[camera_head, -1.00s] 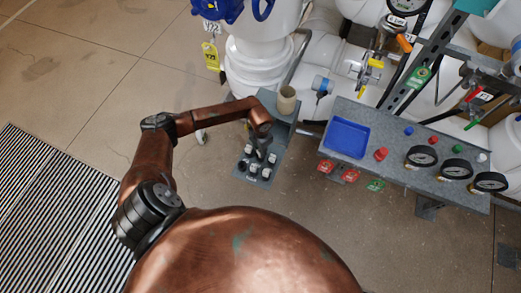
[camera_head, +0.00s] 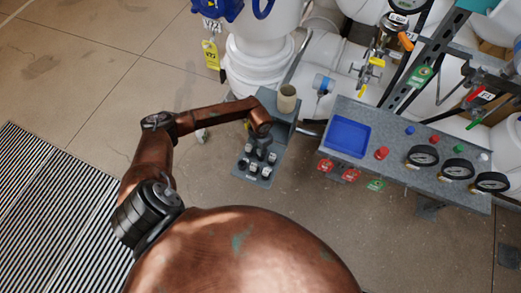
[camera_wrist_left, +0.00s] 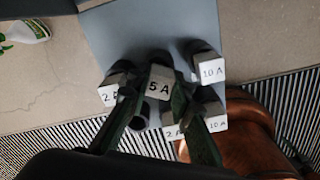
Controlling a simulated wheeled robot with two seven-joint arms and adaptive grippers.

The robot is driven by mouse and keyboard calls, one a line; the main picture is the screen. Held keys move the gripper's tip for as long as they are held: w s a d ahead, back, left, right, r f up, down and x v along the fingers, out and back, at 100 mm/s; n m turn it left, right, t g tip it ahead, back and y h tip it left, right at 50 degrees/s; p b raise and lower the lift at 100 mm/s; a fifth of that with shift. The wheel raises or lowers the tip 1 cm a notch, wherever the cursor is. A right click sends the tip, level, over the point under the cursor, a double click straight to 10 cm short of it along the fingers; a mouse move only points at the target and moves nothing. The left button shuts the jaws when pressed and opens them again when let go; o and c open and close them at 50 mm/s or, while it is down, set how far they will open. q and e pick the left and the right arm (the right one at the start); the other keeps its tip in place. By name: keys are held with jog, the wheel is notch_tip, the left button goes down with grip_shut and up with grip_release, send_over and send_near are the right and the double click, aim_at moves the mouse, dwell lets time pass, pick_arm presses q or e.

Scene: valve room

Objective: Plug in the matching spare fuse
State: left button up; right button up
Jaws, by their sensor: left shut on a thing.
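My left gripper (camera_wrist_left: 158,108) is shut on a fuse with a white cap marked 5 A (camera_wrist_left: 159,82). In the head view the left gripper (camera_head: 259,142) points down over the grey fuse shelf (camera_head: 282,136), partly hidden by its own wrist. Around the held fuse stand other fuses with dark bodies: a 2 A fuse (camera_wrist_left: 108,95) at left, a 10 A fuse (camera_wrist_left: 211,71) at upper right, a second 2 A fuse (camera_wrist_left: 173,131) below, and a second 10 A fuse (camera_wrist_left: 216,123) at lower right. The fingers hide part of them. My right gripper is not in view.
A beige cup (camera_head: 287,98) stands at the shelf's back. To the right is a grey panel (camera_head: 398,150) with a blue tray (camera_head: 347,138), coloured buttons and gauges. White pipes and valves stand behind. Open floor lies left of the shelf.

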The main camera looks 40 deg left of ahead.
pick_arm(q)
jog(key=shift+f, duration=0.15)
jog(key=shift+f, duration=0.25)
dwell(0.5)
jog(key=o, duration=1.1)
jog(key=o, duration=0.5)
jog(key=shift+c, duration=0.2)
